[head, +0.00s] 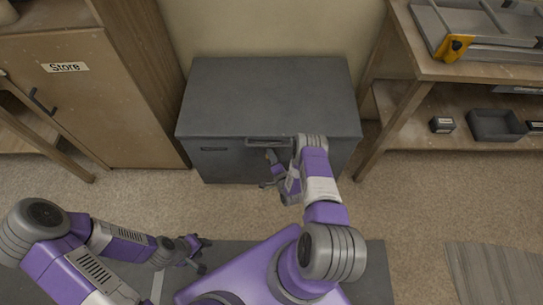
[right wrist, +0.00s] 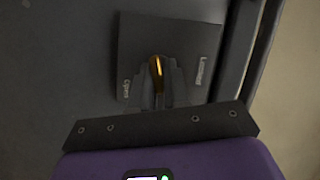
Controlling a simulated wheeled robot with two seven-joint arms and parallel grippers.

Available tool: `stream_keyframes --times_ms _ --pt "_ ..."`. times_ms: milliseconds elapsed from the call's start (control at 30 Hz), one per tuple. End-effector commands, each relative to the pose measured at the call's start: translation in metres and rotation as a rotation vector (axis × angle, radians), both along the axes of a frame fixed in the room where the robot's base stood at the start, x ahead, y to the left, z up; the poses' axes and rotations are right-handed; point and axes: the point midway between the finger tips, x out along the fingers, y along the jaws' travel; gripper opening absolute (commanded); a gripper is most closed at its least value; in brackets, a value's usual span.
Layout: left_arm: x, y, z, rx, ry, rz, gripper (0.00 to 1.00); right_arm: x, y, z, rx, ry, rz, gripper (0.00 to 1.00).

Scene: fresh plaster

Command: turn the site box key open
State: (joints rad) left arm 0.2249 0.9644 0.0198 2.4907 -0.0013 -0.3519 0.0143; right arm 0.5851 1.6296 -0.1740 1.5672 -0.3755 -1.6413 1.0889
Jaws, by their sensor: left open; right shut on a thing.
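The site box (head: 270,90) is a dark grey chest with its lid down, against the wall in the head view. In the right wrist view a brass-coloured key (right wrist: 157,68) stands on a dark lock plate (right wrist: 190,45). The plate has a word that looks like "Open" at left and one like "Locked" at right. The key points roughly up the picture, between the two words. My right gripper (right wrist: 158,88) is shut on the key; in the head view it (head: 268,171) is at the box's front. My left gripper (head: 204,255) is open and empty, low and away from the box.
A wooden cabinet marked "Store" (head: 65,67) stands left of the box. Carpet in front of the box is clear.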

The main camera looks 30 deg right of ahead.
Motion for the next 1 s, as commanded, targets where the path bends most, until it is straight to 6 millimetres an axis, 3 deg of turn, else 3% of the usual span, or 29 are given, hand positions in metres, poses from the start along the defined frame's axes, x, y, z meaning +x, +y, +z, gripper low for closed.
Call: stream_keyframes --times_ms 600,1000 --pt "0.0 0.0 0.0 0.0 0.0 0.0 0.43 -0.0013 0.0019 -0.009 0.486 -0.295 0.002 0.0" --pt "0.0 0.0 0.0001 0.0 0.0 0.0 0.43 -0.0002 0.0043 -0.0112 0.677 -0.409 0.005 0.0"
